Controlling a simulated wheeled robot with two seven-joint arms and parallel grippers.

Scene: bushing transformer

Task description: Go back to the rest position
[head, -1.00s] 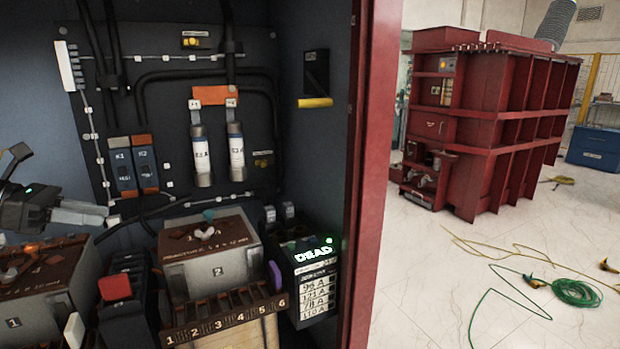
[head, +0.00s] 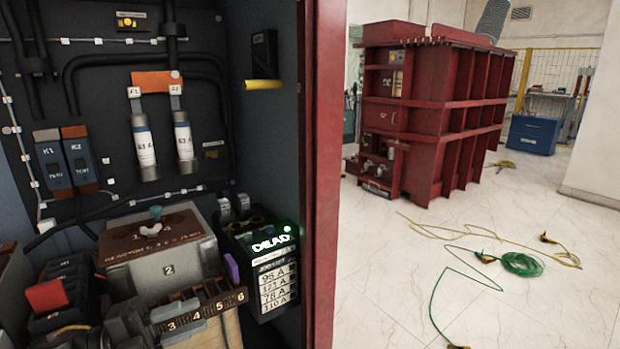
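My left gripper (head: 160,318) is low in the head view, dark with a light grey tip. It is in front of the box marked 2 (head: 168,269) and covers the left end of the numbered strip (head: 205,310). Whether its fingers are apart or together does not show, and I see nothing clearly held in it. I cannot tell whether it touches the strip. My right gripper is out of view.
The cabinet's red door-side edge (head: 325,170) stands close on the right of the numbered strip. A black meter reading DEAD (head: 270,270) sits beside it. A red transformer (head: 440,120) stands beyond. Green cable (head: 520,264) and yellow cable lie on the otherwise open floor.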

